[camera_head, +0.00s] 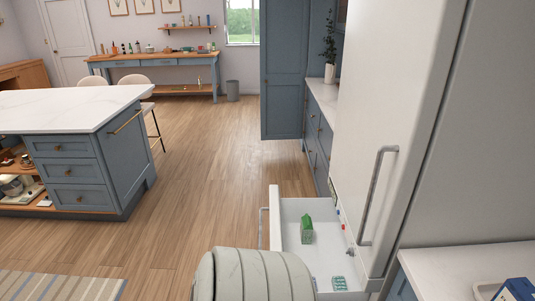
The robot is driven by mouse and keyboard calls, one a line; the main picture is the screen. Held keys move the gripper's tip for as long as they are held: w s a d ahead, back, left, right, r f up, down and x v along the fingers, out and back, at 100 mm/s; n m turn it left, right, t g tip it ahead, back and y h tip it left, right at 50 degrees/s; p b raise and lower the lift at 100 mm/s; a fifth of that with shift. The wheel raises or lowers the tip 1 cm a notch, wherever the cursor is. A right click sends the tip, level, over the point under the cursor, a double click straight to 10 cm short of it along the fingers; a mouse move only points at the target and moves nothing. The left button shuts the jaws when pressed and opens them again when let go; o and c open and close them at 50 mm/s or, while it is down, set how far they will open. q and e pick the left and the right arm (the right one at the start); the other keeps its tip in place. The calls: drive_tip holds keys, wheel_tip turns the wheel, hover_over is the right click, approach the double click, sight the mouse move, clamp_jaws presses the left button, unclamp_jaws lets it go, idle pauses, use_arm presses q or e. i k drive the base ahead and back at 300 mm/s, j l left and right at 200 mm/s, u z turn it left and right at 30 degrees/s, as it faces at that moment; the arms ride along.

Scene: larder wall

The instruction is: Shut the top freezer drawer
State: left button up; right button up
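The white freezer drawer (290,210) is pulled open at the foot of the tall white fridge-freezer (385,110), on the lower right. Its grey bar handle (262,228) is on its front panel, at the left. Inside the drawer lie a green box (307,229) and a small green-and-white item (340,283). A pale rounded link of my arm covers the near part of the drawer. Neither of my grippers shows. I cannot see whether other drawers lie below.
A vertical handle (376,195) stands out from the closed fridge door. A marble-topped island (70,108) is on the left and a white counter (470,268) at the lower right. The wooden floor (205,190) between island and drawer is clear.

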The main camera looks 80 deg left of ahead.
sight(326, 259)
drive_tip(key=j+u, duration=0.2)
drive_tip(key=u, duration=1.65)
drive_tip(key=i+j+u, duration=0.1)
drive_tip(key=j, duration=0.2)
drive_tip(key=i+j+u, duration=0.15)
drive_tip(key=j, duration=0.2)
drive_tip(key=i+j+u, duration=0.1)
drive_tip(key=j, duration=0.2)
